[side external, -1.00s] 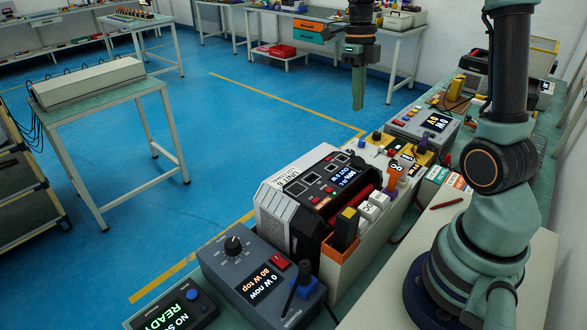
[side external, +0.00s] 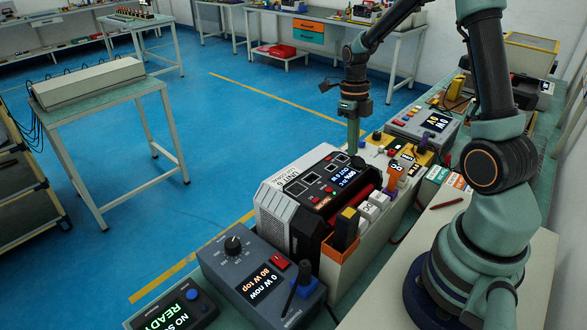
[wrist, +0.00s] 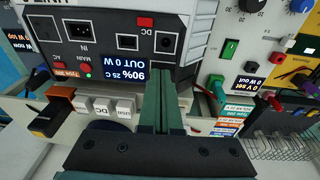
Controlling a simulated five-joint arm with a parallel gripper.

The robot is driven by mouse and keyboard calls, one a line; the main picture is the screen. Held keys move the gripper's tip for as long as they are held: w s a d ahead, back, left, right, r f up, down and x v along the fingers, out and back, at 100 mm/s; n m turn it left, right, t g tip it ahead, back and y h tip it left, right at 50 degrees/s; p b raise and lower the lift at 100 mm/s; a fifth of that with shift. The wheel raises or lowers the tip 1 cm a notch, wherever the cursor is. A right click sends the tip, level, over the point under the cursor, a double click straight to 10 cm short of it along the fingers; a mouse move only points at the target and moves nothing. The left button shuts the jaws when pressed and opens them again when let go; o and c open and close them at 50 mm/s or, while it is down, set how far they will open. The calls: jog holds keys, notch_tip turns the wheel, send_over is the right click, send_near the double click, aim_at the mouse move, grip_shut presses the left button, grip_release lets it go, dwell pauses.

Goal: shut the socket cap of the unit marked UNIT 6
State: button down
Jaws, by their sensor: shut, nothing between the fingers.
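The unit marked UNIT 6 (side external: 297,182) is a white-and-black power box with its panel facing up in the side view. In the wrist view its panel (wrist: 100,47) shows an IN socket, a round socket under a red DC label (wrist: 167,42), and a lit screen (wrist: 120,74). A small dark round piece (side external: 357,161) stands at the panel's far right corner, possibly the cap; its exact state is unclear. My gripper (side external: 353,152) is shut and empty, pointing down close by that corner. In the wrist view its fingertips (wrist: 160,76) lie over the panel's lower right; contact is unclear.
A grey supply (side external: 258,275) stands in front of the unit. White DC and USB blocks (side external: 372,204) and an orange bin (side external: 338,262) sit on its right. Another grey supply (side external: 425,122) stands behind. Open floor lies to the left.

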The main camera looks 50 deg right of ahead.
jog(key=shift+w+f, duration=0.75)
jog(key=shift+f, duration=0.1)
jog(key=shift+r, duration=0.15)
jog(key=shift+r, duration=0.95)
notch_tip(320, 180, up, 4)
notch_tip(320, 180, up, 8)
send_over(345, 160)
jog(key=w, duration=0.4)
jog(key=shift+w+r, duration=0.15)
